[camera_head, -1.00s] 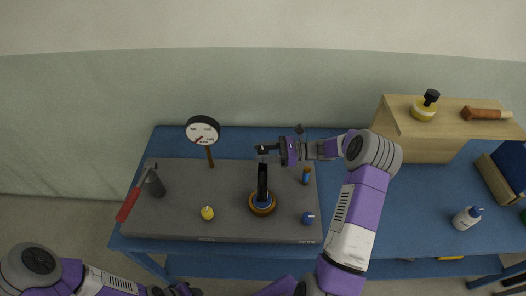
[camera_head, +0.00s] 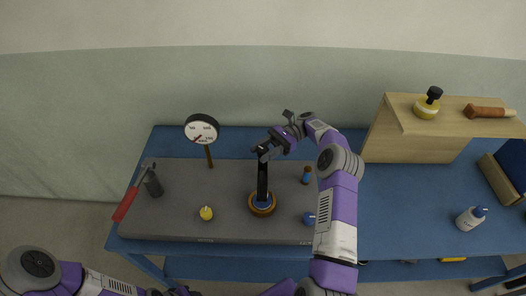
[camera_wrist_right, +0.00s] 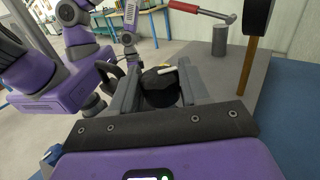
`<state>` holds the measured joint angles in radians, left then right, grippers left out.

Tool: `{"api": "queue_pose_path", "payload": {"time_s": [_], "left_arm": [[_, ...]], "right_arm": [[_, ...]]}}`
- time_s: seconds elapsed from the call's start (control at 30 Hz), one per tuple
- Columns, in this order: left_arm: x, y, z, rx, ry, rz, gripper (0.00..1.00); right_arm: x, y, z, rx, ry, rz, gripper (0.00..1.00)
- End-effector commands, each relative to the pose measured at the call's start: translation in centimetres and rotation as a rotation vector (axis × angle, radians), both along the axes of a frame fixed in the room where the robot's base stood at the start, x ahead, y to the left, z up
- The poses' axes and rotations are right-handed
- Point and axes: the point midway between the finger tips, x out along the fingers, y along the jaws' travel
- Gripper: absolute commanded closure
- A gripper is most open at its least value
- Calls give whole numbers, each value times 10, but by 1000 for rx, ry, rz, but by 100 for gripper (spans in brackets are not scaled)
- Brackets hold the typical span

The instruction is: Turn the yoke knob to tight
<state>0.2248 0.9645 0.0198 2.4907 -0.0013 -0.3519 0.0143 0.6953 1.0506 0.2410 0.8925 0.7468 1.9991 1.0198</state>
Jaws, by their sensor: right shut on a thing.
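The black yoke post (camera_head: 263,180) stands upright on a round base with an orange-brown ring and blue centre (camera_head: 262,204), on the grey board. My right gripper (camera_head: 267,149) is at the top of the post, coming in from the upper right. In the right wrist view the black yoke knob (camera_wrist_right: 159,88), with a white bar mark on it, sits between the two fingers, which are shut on it. In the head view the gripper hides the knob. My left arm enters at the lower left; its gripper is barely seen at the bottom edge.
A gauge (camera_head: 202,130) stands behind left of the post. A yellow knob (camera_head: 206,213), blue knob (camera_head: 309,218) and blue-brown piece (camera_head: 306,175) surround the post. A wooden shelf (camera_head: 410,150) stands right.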

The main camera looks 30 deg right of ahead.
Motion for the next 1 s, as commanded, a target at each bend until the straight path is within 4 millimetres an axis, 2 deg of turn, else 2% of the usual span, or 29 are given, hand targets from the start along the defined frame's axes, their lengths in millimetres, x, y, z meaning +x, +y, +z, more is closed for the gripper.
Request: {"api": "queue_pose_path", "payload": {"time_s": [0.47, 0.5, 0.57, 0.6, 0.87, 1.0], "left_arm": [[0, 0, 0, 0, 0, 0, 60], [0, 0, 0, 0, 0, 0, 60], [0, 0, 0, 0, 0, 0, 60], [0, 0, 0, 0, 0, 0, 60], [0, 0, 0, 0, 0, 0, 60], [0, 0, 2, 0, 0, 0, 60]], "right_arm": [[0, 0, 1, 3, -2, 11, 85], [0, 0, 1, 3, -2, 11, 49], [0, 0, 1, 3, -2, 11, 40], [0, 0, 1, 3, -2, 11, 37], [0, 0, 1, 2, -2, 10, 37], [0, 0, 13, 0, -3, 9, 37]]}}
